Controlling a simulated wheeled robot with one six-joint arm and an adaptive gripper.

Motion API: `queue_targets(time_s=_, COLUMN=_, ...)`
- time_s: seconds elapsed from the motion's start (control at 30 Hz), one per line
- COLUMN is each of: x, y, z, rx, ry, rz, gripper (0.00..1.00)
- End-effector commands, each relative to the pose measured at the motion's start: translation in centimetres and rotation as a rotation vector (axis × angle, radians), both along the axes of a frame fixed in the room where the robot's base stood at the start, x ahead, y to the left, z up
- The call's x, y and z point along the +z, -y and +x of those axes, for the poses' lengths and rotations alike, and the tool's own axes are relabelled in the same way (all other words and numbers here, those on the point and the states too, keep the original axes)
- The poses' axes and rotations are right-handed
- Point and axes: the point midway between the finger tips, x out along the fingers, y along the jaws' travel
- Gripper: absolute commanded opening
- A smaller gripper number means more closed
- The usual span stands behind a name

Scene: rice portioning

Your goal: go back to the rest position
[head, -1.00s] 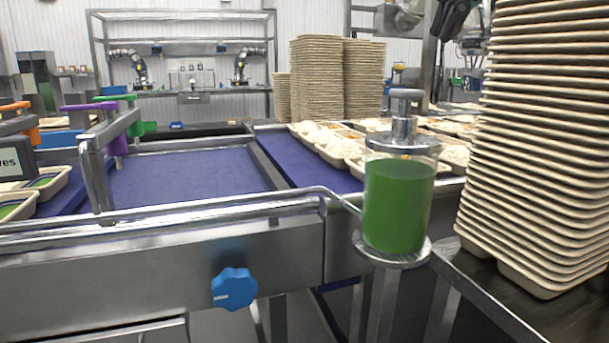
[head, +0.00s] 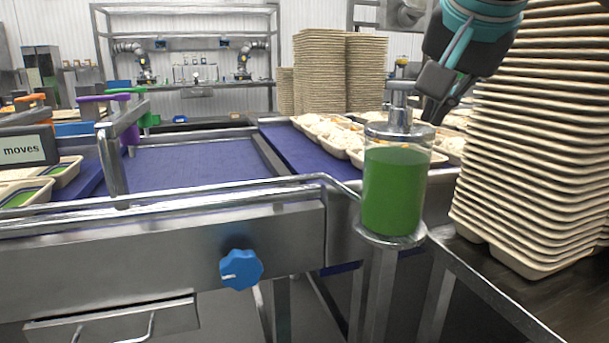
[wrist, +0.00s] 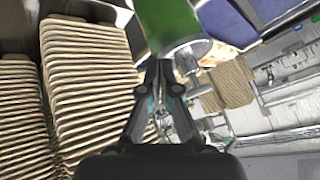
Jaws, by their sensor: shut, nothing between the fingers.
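My gripper (head: 440,105) is in the upper right of the head view, pointing down and left. It is shut and empty. It appears close to the pump top of a clear dispenser (head: 393,192) filled with green liquid; I cannot tell whether they touch. In the wrist view the gripper (wrist: 163,75) points up toward the dispenser (wrist: 168,22), which shows at the top.
A tall stack of beige trays (head: 540,150) stands right of the gripper and also fills the left of the wrist view (wrist: 85,85). A blue conveyor (head: 195,170) lies left. Rice-filled trays (head: 330,130) sit behind the dispenser. A blue knob (head: 241,269) is on the front panel.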

Motion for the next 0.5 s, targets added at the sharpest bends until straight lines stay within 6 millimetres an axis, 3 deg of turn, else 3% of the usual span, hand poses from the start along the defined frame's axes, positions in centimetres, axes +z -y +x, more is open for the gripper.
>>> queue_targets(time_s=0.03, x=-2.1, y=0.0, z=-0.2, rx=0.028, ry=-0.020, rz=-0.021, gripper=0.00)
queue_targets(time_s=0.27, x=-11.6, y=0.0, z=-1.0, rx=0.179, ry=-0.088, rz=-0.117, gripper=0.00)
queue_targets(time_s=0.5, x=-22.8, y=0.1, z=-3.5, rx=0.333, ry=-0.155, rz=-0.199, gripper=0.00)
